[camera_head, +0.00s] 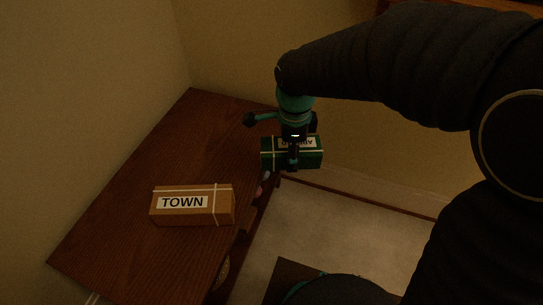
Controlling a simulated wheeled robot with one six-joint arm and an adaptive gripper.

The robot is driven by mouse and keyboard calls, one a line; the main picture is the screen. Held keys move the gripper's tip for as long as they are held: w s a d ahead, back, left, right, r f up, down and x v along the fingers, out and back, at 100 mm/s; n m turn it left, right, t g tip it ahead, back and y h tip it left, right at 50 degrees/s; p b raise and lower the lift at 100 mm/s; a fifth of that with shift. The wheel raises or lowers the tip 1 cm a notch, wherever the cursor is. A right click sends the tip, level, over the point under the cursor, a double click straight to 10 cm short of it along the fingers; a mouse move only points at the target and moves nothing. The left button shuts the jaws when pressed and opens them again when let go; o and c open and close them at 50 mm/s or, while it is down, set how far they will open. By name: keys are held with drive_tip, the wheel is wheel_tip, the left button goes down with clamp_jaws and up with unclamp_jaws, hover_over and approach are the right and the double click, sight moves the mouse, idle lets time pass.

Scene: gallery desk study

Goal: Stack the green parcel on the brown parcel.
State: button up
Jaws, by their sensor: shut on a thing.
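The brown parcel (222,207) lies on the wooden desk, with a white label reading TOWN and a pale string around it. The green parcel (312,157) has a white label and pale string. My gripper (294,158) is shut on the green parcel, with a finger across its near face. The green parcel is up and to the right of the brown one in the picture, near the desk's right edge, and the two are apart. The far finger is hidden, and the height of the green parcel above the desk is hard to tell.
The desk top (130,222) is clear around the brown parcel. Walls stand along its left and far sides. Small coloured things (264,183) show at the desk's right edge. Pale floor (335,225) is to the right, with a dark flat thing (290,275) low in view.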

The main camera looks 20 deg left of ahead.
sight(304, 147)
drive_tip(key=shift+w+d+r, duration=0.2)
drive_tip(key=shift+d+r, duration=0.25)
drive_tip(key=shift+d, duration=0.25)
drive_tip(key=shift+w+d+r, duration=0.15)
drive_tip(key=shift+d+r, duration=0.3)
drive_tip(key=shift+d, duration=0.25)
drive_tip(key=s+a+r+n, duration=0.1)
drive_tip(key=s+a, duration=0.1)
drive_tip(key=s+a+r+n, duration=0.1)
drive_tip(key=s+a, duration=0.1)
drive_tip(key=a, duration=0.1)
drive_tip(key=s+a+r+n, duration=0.1)
drive_tip(key=s+a, duration=0.1)
drive_tip(key=shift+s+a+p, duration=0.1)
drive_tip(key=shift+a+p, duration=0.2)
drive_tip(key=shift+a, duration=0.1)
drive_tip(key=s+a+r+n, duration=0.3)
drive_tip(key=s+r+n, duration=0.1)
drive_tip(key=s+n, duration=0.2)
drive_tip(key=s+a+f, duration=0.2)
drive_tip(key=a, duration=0.1)
drive_tip(key=s+a+f, duration=0.2)
drive_tip(key=a, duration=0.1)
drive_tip(key=s+a+f, duration=0.2)
drive_tip(key=a, duration=0.2)
drive_tip(key=shift+f, duration=2.4)
drive_tip(key=shift+f, duration=0.15)
drive_tip(key=o, duration=1.5)
